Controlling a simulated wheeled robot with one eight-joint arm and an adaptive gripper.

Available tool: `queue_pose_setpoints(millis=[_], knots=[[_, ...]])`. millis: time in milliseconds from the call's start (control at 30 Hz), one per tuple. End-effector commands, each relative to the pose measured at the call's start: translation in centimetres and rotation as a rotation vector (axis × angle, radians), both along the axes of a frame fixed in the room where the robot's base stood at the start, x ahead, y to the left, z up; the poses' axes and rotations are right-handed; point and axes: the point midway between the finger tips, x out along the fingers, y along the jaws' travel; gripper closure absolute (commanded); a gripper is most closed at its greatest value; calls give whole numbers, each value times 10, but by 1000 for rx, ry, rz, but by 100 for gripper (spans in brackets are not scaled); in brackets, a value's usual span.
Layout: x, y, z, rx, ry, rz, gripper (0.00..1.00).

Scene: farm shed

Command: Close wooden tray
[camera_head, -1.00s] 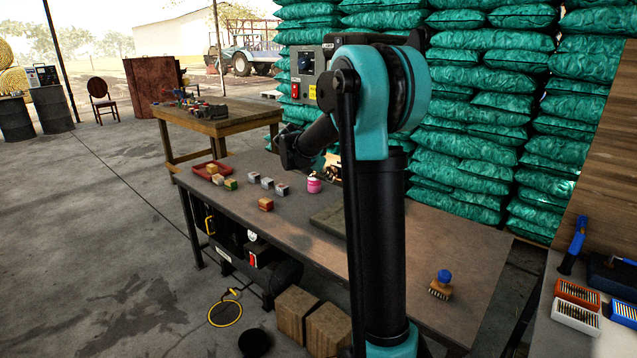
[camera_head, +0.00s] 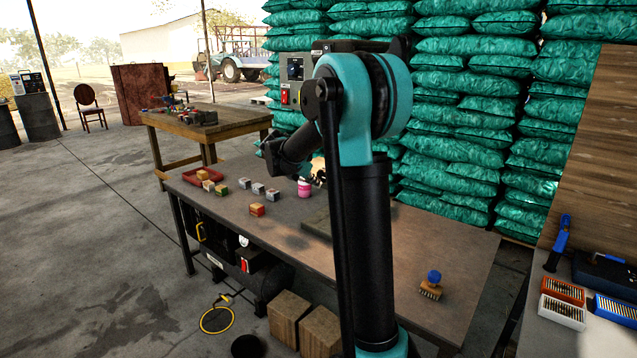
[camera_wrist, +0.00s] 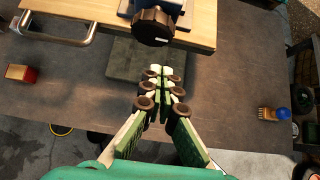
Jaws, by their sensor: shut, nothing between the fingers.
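In the wrist view a light wooden piece (camera_wrist: 199,32), which looks like the wooden tray, juts in from the top edge above the workbench. A curved metal handle (camera_wrist: 62,38) shows at its left. Only its near part is in view, so I cannot tell how far open it is. My gripper (camera_wrist: 161,72) is shut and empty, over the bench on the near side of the wooden piece and apart from it in the picture. In the head view my arm hides the gripper, and I cannot make out the tray there.
A dark round knob (camera_wrist: 152,26) on a blue part stands by the wooden piece. A flat grey slab (camera_wrist: 130,62) lies on the workbench (camera_head: 440,235). A small block (camera_head: 257,209), pink jar (camera_head: 304,187) and blue-handled brush (camera_head: 431,286) stand around. The bench's front right is mostly clear.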

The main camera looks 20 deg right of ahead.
Motion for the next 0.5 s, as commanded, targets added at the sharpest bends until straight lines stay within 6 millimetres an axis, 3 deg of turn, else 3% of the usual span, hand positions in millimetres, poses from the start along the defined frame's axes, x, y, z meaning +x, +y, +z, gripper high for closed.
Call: queue_pose_setpoints(millis=[300, 500], knots=[[-29, 42, 44, 3, 2, 3, 100], [-40, 57, 63, 3, 3, 1, 100]])
